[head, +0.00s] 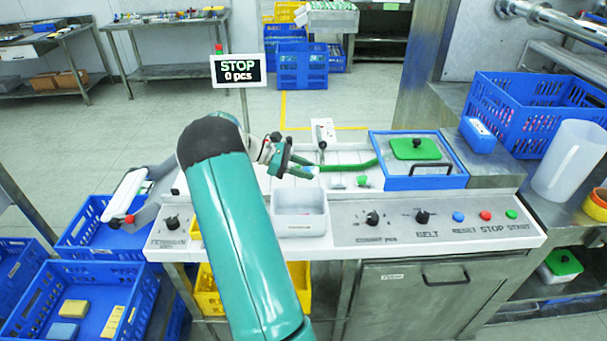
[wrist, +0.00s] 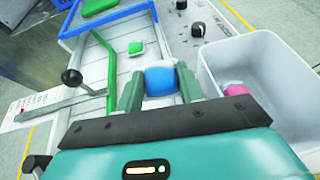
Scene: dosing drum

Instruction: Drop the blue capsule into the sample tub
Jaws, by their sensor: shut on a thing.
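My gripper (head: 301,168) is at the middle of the machine's worktop in the head view. In the wrist view its two green fingers (wrist: 160,84) are shut on the blue capsule (wrist: 162,78), one on each side. The sample tub (head: 299,224) is a pale grey open box on the near edge of the worktop, just below the gripper in the head view. In the wrist view the tub (wrist: 262,68) lies to the right of the held capsule, which is outside its rim. A pink piece (wrist: 236,89) lies inside the tub, partly hidden.
A green lever (wrist: 105,60) and a loose green piece (wrist: 136,47) are beyond the gripper. A blue-framed hatch with a green lid (head: 415,149) lies to the right. Knobs (head: 372,217) line the front panel. A sign (head: 239,70) reads STOP, 0 pcs.

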